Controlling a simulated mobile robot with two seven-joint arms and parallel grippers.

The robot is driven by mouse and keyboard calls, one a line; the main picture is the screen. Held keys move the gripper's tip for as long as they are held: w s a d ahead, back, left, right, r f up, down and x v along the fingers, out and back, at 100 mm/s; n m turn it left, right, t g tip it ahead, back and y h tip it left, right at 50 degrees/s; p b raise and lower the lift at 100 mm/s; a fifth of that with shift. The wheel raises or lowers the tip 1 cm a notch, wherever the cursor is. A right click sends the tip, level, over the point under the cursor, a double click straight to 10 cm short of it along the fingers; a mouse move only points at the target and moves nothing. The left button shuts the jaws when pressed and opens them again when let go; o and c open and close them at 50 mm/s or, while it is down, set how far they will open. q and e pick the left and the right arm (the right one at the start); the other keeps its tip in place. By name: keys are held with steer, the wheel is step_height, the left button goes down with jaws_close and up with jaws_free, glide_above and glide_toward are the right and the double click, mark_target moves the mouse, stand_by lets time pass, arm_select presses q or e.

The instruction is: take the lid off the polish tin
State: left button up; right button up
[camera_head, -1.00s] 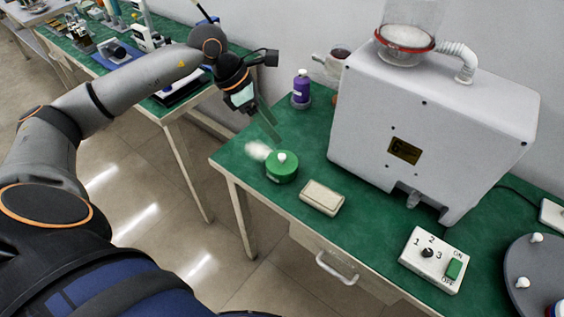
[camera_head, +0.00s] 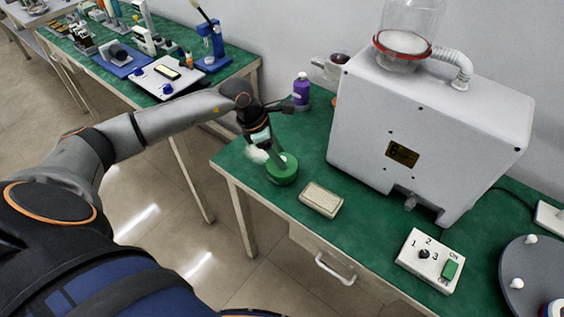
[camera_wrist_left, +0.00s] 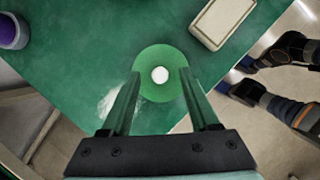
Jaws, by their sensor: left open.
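The polish tin is a round green tin (camera_head: 282,172) on the green table, near its left corner. Its green lid with a white knob (camera_wrist_left: 160,75) faces the camera in the left wrist view. My left gripper (camera_head: 279,158) is over the tin in the head view, its fingers pointing down. In the left wrist view my left gripper (camera_wrist_left: 158,78) is open, one finger on each side of the white knob. I cannot tell whether the fingertips touch the lid. My right gripper is not in view.
A cream block (camera_head: 321,199) lies right of the tin, and a purple bottle (camera_head: 301,92) stands behind it. A white fluffy patch (camera_head: 257,154) is beside the tin. A large white machine (camera_head: 425,135) and a switch box (camera_head: 430,261) stand to the right.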

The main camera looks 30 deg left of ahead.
arm_select(q)
steer(key=shift+w+d+f, duration=0.1)
steer(key=shift+d+f, duration=0.05)
steer(key=shift+f, duration=0.3)
steer(key=shift+c, duration=0.2)
jaws_close()
